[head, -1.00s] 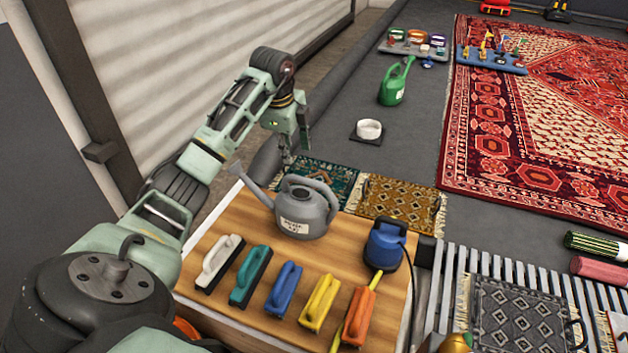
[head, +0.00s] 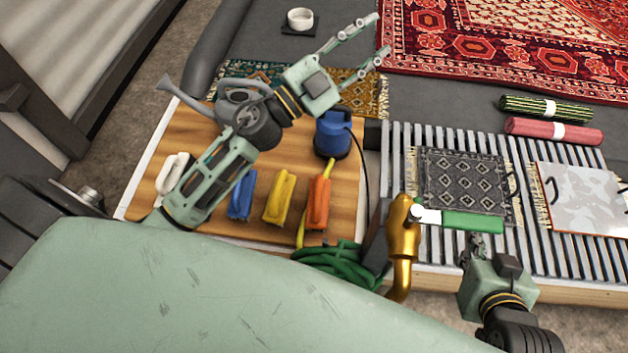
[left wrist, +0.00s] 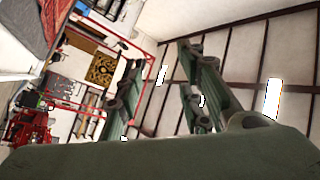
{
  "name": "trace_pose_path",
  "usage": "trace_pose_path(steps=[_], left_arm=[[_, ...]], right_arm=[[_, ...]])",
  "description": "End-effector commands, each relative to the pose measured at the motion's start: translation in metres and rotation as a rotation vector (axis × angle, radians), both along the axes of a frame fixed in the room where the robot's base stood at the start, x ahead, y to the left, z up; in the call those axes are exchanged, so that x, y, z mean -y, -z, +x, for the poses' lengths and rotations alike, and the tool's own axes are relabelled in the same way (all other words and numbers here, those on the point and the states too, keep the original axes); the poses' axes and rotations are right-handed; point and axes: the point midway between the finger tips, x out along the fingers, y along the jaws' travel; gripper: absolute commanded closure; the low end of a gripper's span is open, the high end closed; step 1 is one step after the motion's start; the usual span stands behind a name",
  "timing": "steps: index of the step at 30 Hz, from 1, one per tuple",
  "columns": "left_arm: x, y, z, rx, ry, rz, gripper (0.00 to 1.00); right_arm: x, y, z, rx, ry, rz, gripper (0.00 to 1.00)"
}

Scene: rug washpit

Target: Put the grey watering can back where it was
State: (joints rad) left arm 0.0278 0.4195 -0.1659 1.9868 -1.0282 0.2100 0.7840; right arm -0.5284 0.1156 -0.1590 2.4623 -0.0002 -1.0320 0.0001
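The grey watering can (head: 228,103) stands upright at the far left of the wooden board, its spout pointing left. My left forearm hides part of it in the head view. My left gripper (head: 377,40) is open and empty, up and to the right of the can, above the floor and small mats. In the left wrist view its two fingers (left wrist: 162,95) are spread with nothing between them. My right gripper (head: 476,243) is at the lower right, just under a green handle (head: 472,222). I cannot tell whether its fingers touch or hold that handle.
The wooden board (head: 150,205) also carries a blue pump (head: 333,135) and several coloured brushes. A gold tap (head: 402,245) and green hose (head: 340,262) are at its front right. A slatted rack (head: 395,165) with mats lies to the right. A white bowl (head: 300,18) stands behind.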

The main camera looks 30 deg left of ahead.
Motion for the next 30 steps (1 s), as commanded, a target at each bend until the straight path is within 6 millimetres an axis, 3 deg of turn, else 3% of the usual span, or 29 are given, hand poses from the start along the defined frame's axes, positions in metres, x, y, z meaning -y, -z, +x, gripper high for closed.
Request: trace_pose_path(steps=[4,8,12,16,21,30], left_arm=[[-0.038,0.027,-0.017,-0.169,-0.234,-0.237,0.65],[-0.061,0.083,-0.043,-0.428,-0.404,-0.36,0.65],[-0.057,0.153,-0.091,-0.761,-0.495,-0.408,0.65],[-0.037,0.196,-0.138,-1.017,-0.489,-0.398,0.65],[-0.017,0.218,-0.175,-1.182,-0.452,-0.371,0.65],[-0.014,0.221,-0.18,-1.204,-0.445,-0.364,0.65]], right_arm=[[0.0,0.0,0.0,0.0,0.0,0.0,1.0],[0.0,0.0,0.0,0.0,0.0,0.0,1.0],[0.0,0.0,0.0,0.0,-0.001,0.001,1.0],[0.0,0.0,0.0,0.0,-0.001,0.001,1.0],[0.0,0.0,0.0,0.0,-0.001,0.001,1.0],[0.0,0.0,0.0,-0.001,-0.001,0.0,1.0]])
